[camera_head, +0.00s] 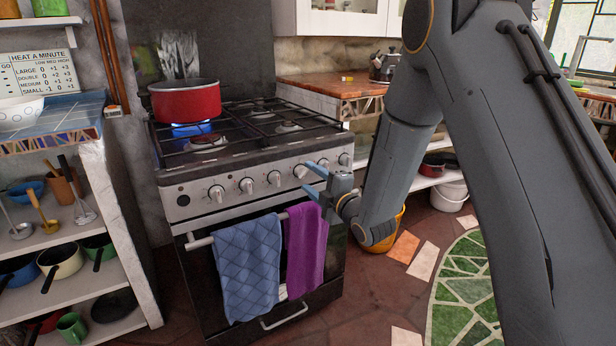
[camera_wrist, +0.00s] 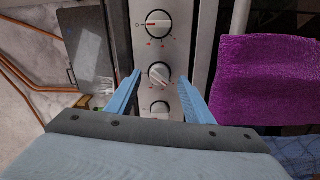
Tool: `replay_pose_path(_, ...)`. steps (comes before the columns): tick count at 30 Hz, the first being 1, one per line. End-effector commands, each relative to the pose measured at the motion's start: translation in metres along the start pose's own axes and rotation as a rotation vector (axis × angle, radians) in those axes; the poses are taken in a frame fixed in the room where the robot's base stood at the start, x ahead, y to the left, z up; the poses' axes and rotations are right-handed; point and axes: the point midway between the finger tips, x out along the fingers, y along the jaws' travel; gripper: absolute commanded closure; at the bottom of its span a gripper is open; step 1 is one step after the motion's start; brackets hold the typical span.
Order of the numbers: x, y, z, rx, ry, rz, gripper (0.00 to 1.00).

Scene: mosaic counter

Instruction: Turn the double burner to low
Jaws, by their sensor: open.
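The stove (camera_head: 255,150) has a row of silver knobs along its front panel. My gripper (camera_head: 310,181) is open in front of the right part of that row. In the wrist view, one knob (camera_wrist: 159,75) appears between my open fingertips (camera_wrist: 159,79), its grip bar turned diagonally. I cannot tell whether the fingers touch it. Another knob (camera_wrist: 158,24) above it has a level bar and red marks around it. A third knob (camera_wrist: 160,108) shows below. Which knob serves the double burner is unclear.
A blue towel (camera_head: 247,268) and a purple towel (camera_head: 305,250) hang on the oven handle just below the knobs. A sign (camera_head: 38,73) at left lists burner sizes and low, medium, high heat. A shelf of pans stands left. A wooden counter (camera_head: 325,84) lies behind, right.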

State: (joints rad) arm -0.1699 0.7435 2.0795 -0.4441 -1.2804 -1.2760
Motion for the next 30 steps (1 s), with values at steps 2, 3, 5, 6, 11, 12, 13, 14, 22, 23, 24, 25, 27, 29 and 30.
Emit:
replay_pose_path(2, -0.015, 0.001, 0.001, 0.001, -0.003, 0.000, 0.53)
replay_pose_path(3, -0.022, 0.001, 0.002, 0.001, -0.004, -0.001, 0.53)
replay_pose_path(5, -0.031, 0.001, 0.001, 0.000, -0.003, 0.000, 0.53)
replay_pose_path(6, -0.036, 0.000, 0.001, 0.000, -0.002, -0.001, 0.53)
replay_pose_path(11, -0.051, 0.001, 0.002, 0.000, -0.003, 0.001, 0.53)
replay_pose_path(12, -0.052, 0.001, 0.002, 0.000, -0.003, 0.001, 0.53)
replay_pose_path(13, -0.053, 0.001, 0.002, 0.000, -0.003, 0.001, 0.53)
replay_pose_path(14, -0.054, 0.001, 0.001, 0.000, -0.002, 0.001, 0.53)
replay_pose_path(22, -0.054, 0.001, 0.001, 0.000, -0.002, 0.000, 0.53)
replay_pose_path(23, -0.054, 0.001, 0.001, 0.002, -0.004, -0.002, 0.53)
replay_pose_path(24, -0.054, 0.002, 0.001, 0.008, -0.008, -0.010, 0.53)
replay_pose_path(25, -0.054, 0.002, 0.001, 0.016, -0.014, -0.020, 0.53)
replay_pose_path(27, -0.054, 0.004, 0.002, 0.048, -0.038, -0.060, 0.53)
replay_pose_path(29, -0.056, 0.005, 0.003, 0.092, -0.073, -0.111, 0.53)
replay_pose_path(30, -0.059, 0.006, 0.004, 0.130, -0.104, -0.152, 0.53)
